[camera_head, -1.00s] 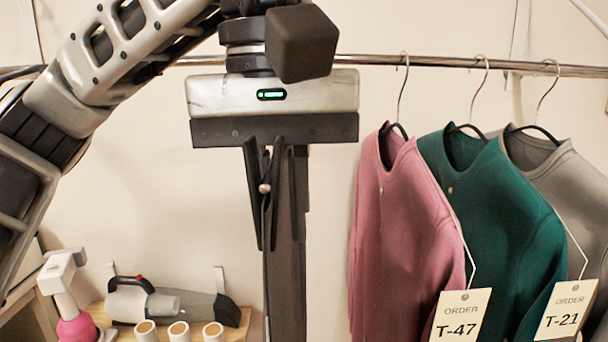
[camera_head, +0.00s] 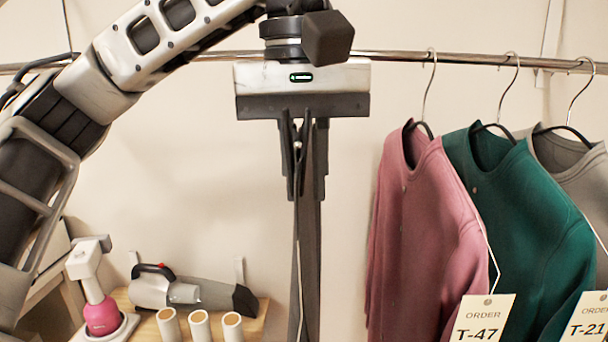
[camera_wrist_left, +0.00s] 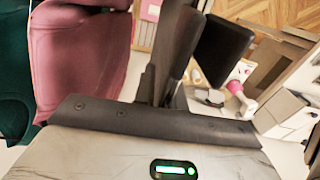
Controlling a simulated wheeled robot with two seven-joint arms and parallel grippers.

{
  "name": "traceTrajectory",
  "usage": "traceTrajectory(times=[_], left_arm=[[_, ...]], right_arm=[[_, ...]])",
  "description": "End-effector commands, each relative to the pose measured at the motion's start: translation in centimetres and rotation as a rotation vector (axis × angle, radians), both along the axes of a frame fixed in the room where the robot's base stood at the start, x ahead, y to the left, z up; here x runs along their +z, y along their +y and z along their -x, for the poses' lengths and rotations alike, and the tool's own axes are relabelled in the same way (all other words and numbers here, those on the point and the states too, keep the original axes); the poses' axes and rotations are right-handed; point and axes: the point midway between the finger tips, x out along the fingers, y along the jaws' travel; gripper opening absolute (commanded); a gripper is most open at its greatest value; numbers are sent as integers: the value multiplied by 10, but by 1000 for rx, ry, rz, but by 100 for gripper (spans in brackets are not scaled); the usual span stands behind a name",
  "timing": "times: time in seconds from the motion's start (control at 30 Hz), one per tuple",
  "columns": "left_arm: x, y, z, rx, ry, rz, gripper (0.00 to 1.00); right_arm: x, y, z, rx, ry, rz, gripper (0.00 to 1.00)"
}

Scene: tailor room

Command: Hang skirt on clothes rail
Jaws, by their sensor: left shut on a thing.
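My left gripper (camera_head: 307,160) points down near the middle of the head view, with its fingers close together. It is shut on what seems to be the skirt (camera_head: 309,265), a narrow dark grey strip hanging below the fingers, seen nearly edge-on. A dark clip-like part with a small light bead shows beside the fingers. The clothes rail (camera_head: 400,56) runs across the top, and my gripper's body covers part of it. In the left wrist view the dark fingers (camera_wrist_left: 172,60) show, but the grasp itself is hard to make out. My right gripper is not in view.
Pink (camera_head: 425,220), green (camera_head: 520,230) and grey (camera_head: 580,165) tops hang on the rail at right, with order tags. The rail left of them holds no garments. A handheld vacuum (camera_head: 190,290) and several spools (camera_head: 200,325) are at lower left.

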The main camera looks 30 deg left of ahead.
Motion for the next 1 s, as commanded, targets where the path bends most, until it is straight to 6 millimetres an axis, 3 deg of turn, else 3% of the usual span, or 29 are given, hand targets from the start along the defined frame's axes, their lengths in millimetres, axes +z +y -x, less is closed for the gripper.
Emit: traceTrajectory(times=[1.0], left_arm=[[1, 35, -73, 2, -3, 1, 0]], right_arm=[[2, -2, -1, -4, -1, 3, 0]])
